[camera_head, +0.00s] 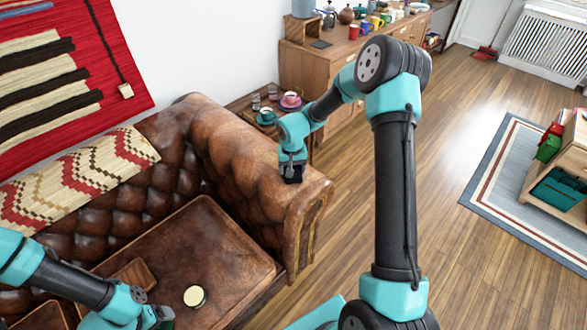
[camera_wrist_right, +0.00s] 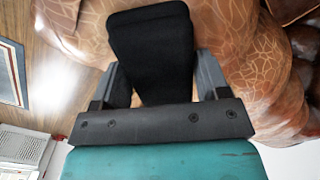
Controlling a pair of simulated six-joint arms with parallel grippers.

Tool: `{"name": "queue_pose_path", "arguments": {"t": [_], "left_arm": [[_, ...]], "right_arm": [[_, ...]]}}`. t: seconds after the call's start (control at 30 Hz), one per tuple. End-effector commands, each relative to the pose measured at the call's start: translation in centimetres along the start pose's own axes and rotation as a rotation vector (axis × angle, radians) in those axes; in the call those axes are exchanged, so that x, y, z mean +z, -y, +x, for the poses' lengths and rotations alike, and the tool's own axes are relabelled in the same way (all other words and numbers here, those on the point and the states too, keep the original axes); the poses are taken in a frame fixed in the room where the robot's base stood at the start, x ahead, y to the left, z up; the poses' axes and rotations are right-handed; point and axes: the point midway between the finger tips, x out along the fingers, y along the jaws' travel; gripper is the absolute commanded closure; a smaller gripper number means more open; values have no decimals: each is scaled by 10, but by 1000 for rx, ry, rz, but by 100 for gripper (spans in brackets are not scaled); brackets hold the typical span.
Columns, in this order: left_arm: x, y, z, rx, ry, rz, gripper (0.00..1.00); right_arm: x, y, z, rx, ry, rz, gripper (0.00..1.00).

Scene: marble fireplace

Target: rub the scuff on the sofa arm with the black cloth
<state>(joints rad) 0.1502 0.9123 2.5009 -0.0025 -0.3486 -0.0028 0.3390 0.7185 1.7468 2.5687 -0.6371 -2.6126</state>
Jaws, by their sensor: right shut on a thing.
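The brown leather sofa (camera_head: 215,245) stands at the left, its tufted right arm (camera_head: 240,150) facing me. My right gripper (camera_head: 292,172) is at the top of that arm near its front end. In the right wrist view, my right gripper (camera_wrist_right: 155,85) is shut on the black cloth (camera_wrist_right: 150,45), which lies against or just above the leather; contact cannot be told. The cloth shows small and dark in the head view (camera_head: 293,178). I cannot make out the scuff; the gripper and cloth may hide it. My left gripper (camera_head: 163,318) is low over the sofa seat; its fingers are unclear.
A round tin (camera_head: 195,296) and a brown block-like item (camera_head: 135,274) lie on the sofa seat. A side table with cups (camera_head: 266,117) stands behind the sofa arm. A wooden sideboard (camera_head: 315,70) is beyond. Open floor (camera_head: 450,130) lies to the right.

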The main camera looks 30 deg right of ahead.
Motion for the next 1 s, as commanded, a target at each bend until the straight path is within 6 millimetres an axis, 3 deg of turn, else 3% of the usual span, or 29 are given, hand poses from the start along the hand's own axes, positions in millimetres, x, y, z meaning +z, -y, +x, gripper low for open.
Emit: {"name": "queue_pose_path", "arguments": {"t": [0.4,1.0], "left_arm": [[0,0,0,0,0,0,21],[0,0,0,0,0,0,21]], "right_arm": [[-22,18,-2,-1,-2,1,50],[-32,26,-1,0,-2,0,50]]}}
